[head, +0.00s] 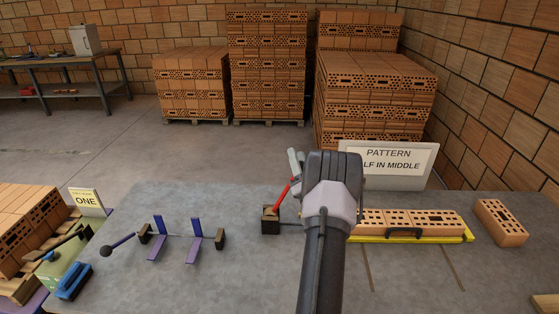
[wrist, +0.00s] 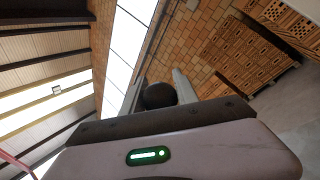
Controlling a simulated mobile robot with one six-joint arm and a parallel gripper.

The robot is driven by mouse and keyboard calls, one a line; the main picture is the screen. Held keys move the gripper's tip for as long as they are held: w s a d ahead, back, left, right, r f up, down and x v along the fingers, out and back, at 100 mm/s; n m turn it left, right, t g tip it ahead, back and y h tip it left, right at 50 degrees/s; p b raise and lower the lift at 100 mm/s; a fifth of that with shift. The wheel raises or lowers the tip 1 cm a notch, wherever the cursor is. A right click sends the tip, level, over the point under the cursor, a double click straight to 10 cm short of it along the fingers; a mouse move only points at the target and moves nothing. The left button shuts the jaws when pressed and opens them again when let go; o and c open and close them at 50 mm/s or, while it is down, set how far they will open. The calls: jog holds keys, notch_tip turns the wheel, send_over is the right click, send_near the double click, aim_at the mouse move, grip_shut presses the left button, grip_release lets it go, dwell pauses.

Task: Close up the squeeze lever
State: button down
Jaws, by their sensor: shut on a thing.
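A red lever (head: 283,195) rises tilted from a dark block (head: 270,219) at the left end of the yellow brick tray. I take it as the squeeze lever; its upper end reaches my gripper. My gripper (head: 296,162) is shut on a round black knob (wrist: 160,96), seen between the two fingers in the wrist view. In the head view the knob is hidden by the fingers, and my arm covers the tray's left part.
A purple clamp (head: 192,240) with a black-knobbed lever (head: 118,245) lies left. A blue-handled tool (head: 74,282) is at the lower left. A pattern sign (head: 388,160) stands behind the tray, and a loose brick (head: 500,222) sits right. The table (head: 230,290) front is mostly clear.

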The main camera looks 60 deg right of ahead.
jog(key=shift+s+d+f+m+g+h+b, duration=0.15)
jog(key=shift+s+d+f+m+g+h, duration=0.2)
jog(key=shift+s+m, duration=0.3)
jog(key=shift+s+d+f+m+g+h+b, duration=0.1)
jog(key=shift+s+d+f+m+h+b, duration=0.15)
jog(key=shift+s+f+m+h, duration=0.35)
jog(key=shift+s+d+f+m+g+h+b, duration=0.15)
jog(key=shift+s+d+f+m+g, duration=0.2)
jog(key=shift+s+m, duration=0.4)
jog(key=c, duration=0.9)
grip_release()
jog(key=shift+s+d, duration=0.1)
jog(key=shift+d, duration=0.1)
jog(key=shift+c, duration=0.2)
jog(key=shift+a, duration=0.1)
